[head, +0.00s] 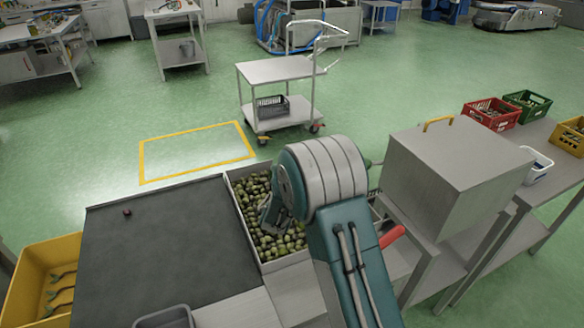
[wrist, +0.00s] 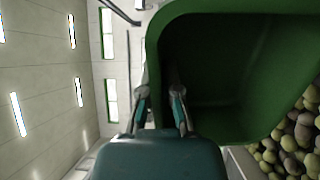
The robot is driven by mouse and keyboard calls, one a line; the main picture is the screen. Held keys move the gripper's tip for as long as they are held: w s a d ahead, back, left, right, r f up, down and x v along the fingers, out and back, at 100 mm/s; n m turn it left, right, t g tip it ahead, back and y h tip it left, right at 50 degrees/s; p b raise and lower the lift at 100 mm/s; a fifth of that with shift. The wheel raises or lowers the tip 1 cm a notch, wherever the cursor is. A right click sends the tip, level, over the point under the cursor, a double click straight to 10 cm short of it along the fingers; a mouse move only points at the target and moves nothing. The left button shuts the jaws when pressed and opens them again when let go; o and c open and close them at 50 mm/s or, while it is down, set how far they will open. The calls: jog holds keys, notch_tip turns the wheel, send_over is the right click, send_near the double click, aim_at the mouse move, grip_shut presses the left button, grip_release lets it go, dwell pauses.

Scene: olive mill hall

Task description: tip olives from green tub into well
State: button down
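The green tub (wrist: 225,75) fills much of the wrist view, tipped over with its opening facing the camera. Its inside looks dark and empty, though part of it is out of frame. My gripper (wrist: 160,97) is shut on the tub's rim wall, one finger on each side. The well (head: 229,182) is a metal-walled bin in the middle of the head view. Many green and dark olives (head: 257,190) lie in it. Olives also show beside the tub in the wrist view (wrist: 298,138). My arm hides the tub and part of the well in the head view.
A dark flat surface (head: 160,255) lies left of the well, with one small dark olive (head: 127,212) on it. A yellow crate (head: 30,265) stands at far left, a grey tub (head: 165,318) in front. A metal box (head: 450,175) stands right of my arm.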

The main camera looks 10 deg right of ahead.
notch_tip(320, 180, up, 2)
jog(key=g+y, duration=0.1)
jog(key=g, duration=0.1)
jog(key=g+y, duration=0.1)
jog(key=g, duration=0.1)
jog(key=shift+r+n+g, duration=0.1)
jog(key=shift+n+g, duration=0.2)
jog(key=shift+g, duration=0.1)
jog(key=shift+r+g+y, duration=0.3)
jog(key=shift+g, duration=0.7)
jog(key=shift+r+g, duration=0.2)
jog(key=shift+g, duration=0.2)
jog(key=shift+r+g+y, duration=0.15)
jog(key=shift+g+y, duration=0.15)
jog(key=shift+g, duration=0.1)
